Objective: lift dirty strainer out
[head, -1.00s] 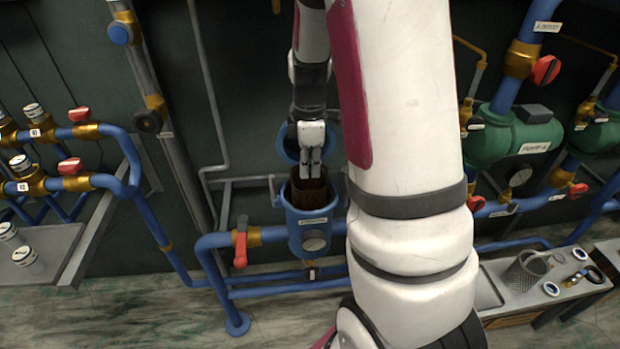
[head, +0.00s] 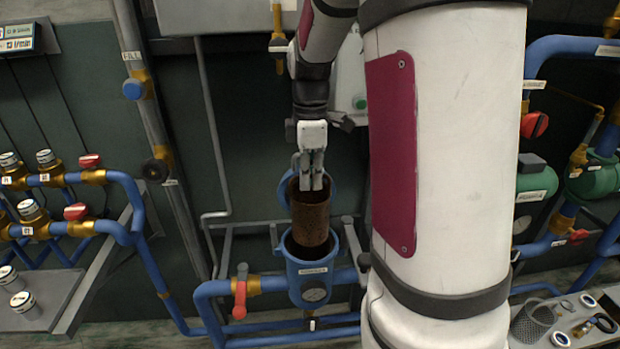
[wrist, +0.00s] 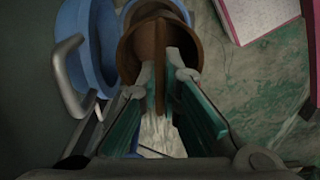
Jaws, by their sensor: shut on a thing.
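The dirty strainer (head: 311,213) is a rusty brown cylinder, upright above the open blue strainer housing (head: 310,279). Its lower end is at or just inside the housing's mouth; I cannot tell whether it is clear of the rim. My gripper (head: 312,186) points down and is shut on the strainer's top. In the wrist view, the fingertips (wrist: 166,80) close on the bar across the brown strainer's mouth (wrist: 133,57). The blue housing lid (wrist: 90,40) stands open behind the strainer, partly hidden in the head view.
A red-handled valve (head: 240,290) sits on the blue pipe left of the housing. A bench at the lower right holds a grey mesh basket (head: 533,322) and small parts. Several valves (head: 79,212) fill the left. My arm hides the area right of the housing.

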